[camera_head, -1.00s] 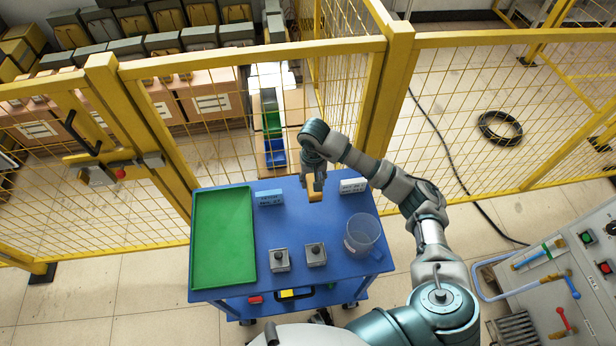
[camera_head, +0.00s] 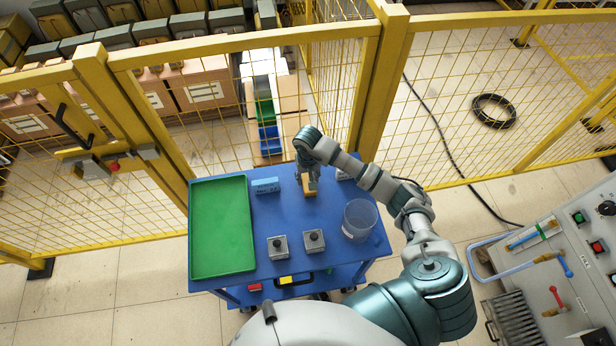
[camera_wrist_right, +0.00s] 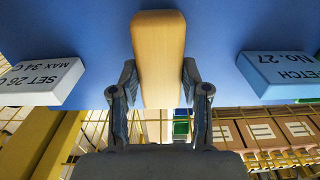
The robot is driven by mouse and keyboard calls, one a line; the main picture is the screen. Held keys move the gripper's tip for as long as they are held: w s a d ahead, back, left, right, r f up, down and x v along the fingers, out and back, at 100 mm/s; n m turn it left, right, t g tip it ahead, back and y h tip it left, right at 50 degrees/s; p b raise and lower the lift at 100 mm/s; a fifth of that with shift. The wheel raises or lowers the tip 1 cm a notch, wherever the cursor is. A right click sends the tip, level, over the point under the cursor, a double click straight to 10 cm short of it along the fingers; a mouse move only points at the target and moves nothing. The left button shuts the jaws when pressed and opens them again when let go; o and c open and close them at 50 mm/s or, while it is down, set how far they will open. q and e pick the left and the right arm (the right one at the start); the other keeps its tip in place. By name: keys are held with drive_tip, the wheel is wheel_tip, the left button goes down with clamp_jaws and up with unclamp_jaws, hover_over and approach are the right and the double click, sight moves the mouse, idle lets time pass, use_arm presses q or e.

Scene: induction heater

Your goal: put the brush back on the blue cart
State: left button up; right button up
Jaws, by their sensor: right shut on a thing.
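The blue cart (camera_head: 272,222) stands in front of me with its top in full view in the head view. My right gripper (camera_head: 308,180) is over the back part of the cart top, pointing down. It is shut on the brush (camera_head: 309,188), a light wooden block in the head view. In the right wrist view the brush (camera_wrist_right: 159,60) sits between the two fingers of the gripper (camera_wrist_right: 160,85), with the blue top beyond it. I cannot tell whether the brush touches the cart top. My left gripper is not in view.
A green tray (camera_head: 222,268) fills the cart's left side. Two grey blocks (camera_head: 278,247) and a clear jug (camera_head: 359,221) stand near the front and right. A blue label block (camera_head: 265,186) and a white one (camera_wrist_right: 38,80) flank the brush. Yellow fencing (camera_head: 250,44) stands behind.

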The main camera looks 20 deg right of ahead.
sight(308, 178)
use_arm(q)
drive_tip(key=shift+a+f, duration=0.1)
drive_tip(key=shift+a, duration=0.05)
use_arm(e)
drive_tip(key=shift+a, duration=0.15)
drive_tip(key=o, duration=0.8)
drive_tip(key=shift+o, duration=1.1)
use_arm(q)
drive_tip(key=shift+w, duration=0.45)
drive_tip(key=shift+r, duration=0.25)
use_arm(e)
wheel_tip(308, 178, up, 4)
drive_tip(key=shift+w+r, duration=0.1)
drive_tip(key=shift+r, duration=0.1)
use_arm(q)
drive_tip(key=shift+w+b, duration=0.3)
use_arm(e)
wheel_tip(308, 178, up, 8)
drive_tip(key=shift+f, duration=0.15)
